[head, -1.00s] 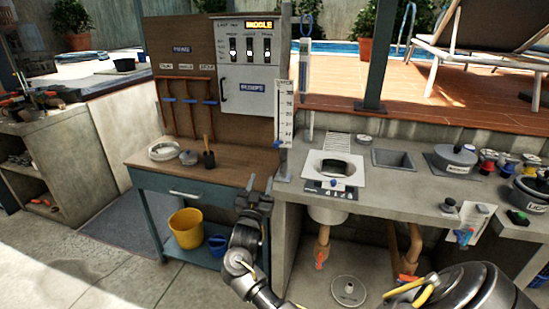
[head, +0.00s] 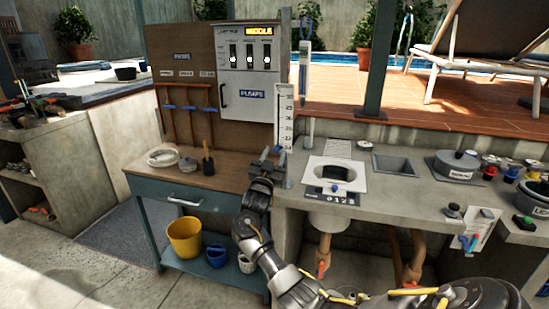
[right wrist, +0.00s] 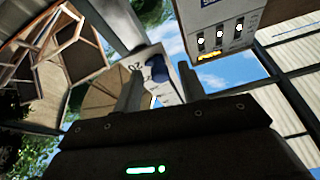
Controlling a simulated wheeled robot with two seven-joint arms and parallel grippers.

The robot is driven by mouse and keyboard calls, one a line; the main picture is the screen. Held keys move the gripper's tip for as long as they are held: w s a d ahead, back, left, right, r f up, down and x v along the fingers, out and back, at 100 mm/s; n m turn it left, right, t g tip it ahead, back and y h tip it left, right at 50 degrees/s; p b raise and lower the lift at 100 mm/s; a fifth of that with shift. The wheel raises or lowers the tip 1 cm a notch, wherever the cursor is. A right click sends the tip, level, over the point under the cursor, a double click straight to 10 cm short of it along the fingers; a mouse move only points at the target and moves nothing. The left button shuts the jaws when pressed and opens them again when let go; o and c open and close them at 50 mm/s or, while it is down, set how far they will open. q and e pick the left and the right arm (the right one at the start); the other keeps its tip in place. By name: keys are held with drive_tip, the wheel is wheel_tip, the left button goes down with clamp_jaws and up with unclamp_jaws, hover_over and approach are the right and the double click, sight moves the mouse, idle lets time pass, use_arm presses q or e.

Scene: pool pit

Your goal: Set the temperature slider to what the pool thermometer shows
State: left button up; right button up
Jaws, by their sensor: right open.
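The temperature slider is a white upright scale (head: 285,112) with numbers, on a post between the wooden bench and the concrete counter. Its blue knob (head: 279,151) is low on the scale; in the right wrist view the blue knob (right wrist: 158,74) shows between my fingers, beyond their tips or close to them. My right gripper (head: 267,155) is open and empty, just left of the scale's lower end; contact cannot be told. A slim pool thermometer (head: 304,68) with a blue top hangs behind the scale; its reading is too small to read. My left gripper is not in view.
A grey switch box (head: 250,75) is on the wooden board behind the bench. A white skimmer frame (head: 318,172) is set in the counter right of the scale. A yellow bucket (head: 184,238) stands on the lower shelf.

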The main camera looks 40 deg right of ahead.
drive_tip(key=shift+w+d+r, duration=0.15)
drive_tip(key=shift+w+d, duration=0.05)
drive_tip(key=shift+d, duration=0.1)
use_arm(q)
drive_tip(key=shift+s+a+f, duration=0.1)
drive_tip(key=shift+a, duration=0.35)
